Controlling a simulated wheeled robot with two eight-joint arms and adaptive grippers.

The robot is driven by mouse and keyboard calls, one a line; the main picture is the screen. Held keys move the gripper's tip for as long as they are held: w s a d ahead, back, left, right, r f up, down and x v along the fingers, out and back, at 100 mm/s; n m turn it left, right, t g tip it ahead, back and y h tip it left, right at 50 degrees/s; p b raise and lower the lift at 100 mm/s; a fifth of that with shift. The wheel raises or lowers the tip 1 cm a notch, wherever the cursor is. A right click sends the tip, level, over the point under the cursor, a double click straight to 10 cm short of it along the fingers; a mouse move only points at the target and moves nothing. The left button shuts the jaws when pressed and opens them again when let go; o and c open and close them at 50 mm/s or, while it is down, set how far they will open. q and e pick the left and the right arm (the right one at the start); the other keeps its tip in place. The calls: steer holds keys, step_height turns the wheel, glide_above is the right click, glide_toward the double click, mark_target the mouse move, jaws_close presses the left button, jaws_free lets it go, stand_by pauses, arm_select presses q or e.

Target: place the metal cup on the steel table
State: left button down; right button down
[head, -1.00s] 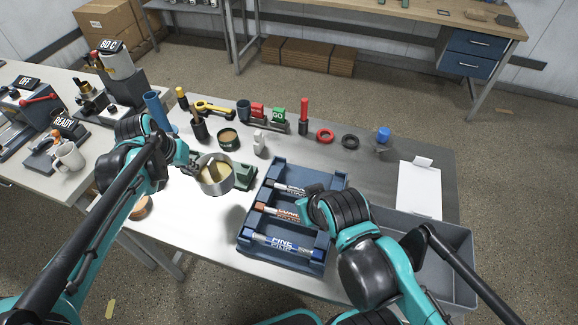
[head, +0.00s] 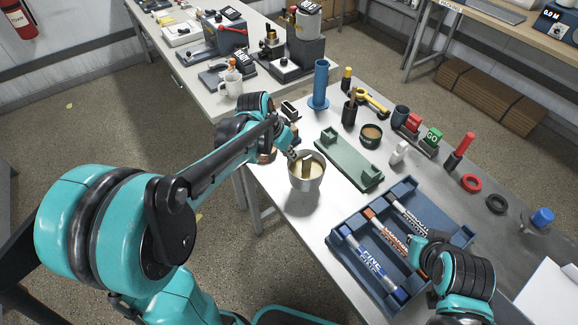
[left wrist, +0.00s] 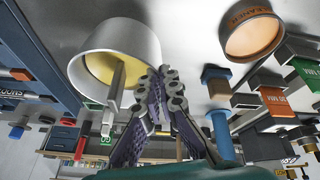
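The metal cup (head: 307,178) is silver, with a pale yellow inside. It is over the front left part of the near pale table (head: 290,205), left of the green tray. My left gripper (head: 293,154) is at its far left side. In the left wrist view the cup (left wrist: 100,45) shows its open mouth and a grey strip-like handle, and the left fingers (left wrist: 166,88) are closed together against its side. The exact grip point is partly hidden. My right gripper (head: 425,250) is over the blue marker tray; its fingertips cannot be made out.
The green tray (head: 345,158) and the blue marker tray (head: 348,228) lie right of the cup. A blue cylinder (head: 320,85), a brown-topped tin (head: 371,135) and a white bottle (head: 399,152) stand behind.

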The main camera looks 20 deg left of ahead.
arm_select(q)
steer(key=shift+a+f+b, duration=0.2)
steer(key=shift+f+b, duration=0.8)
steer(key=shift+f, duration=1.05)
steer(key=shift+f, duration=0.2)
steer(key=c, duration=1.7)
jaws_free()
steer(key=shift+r, duration=0.1)
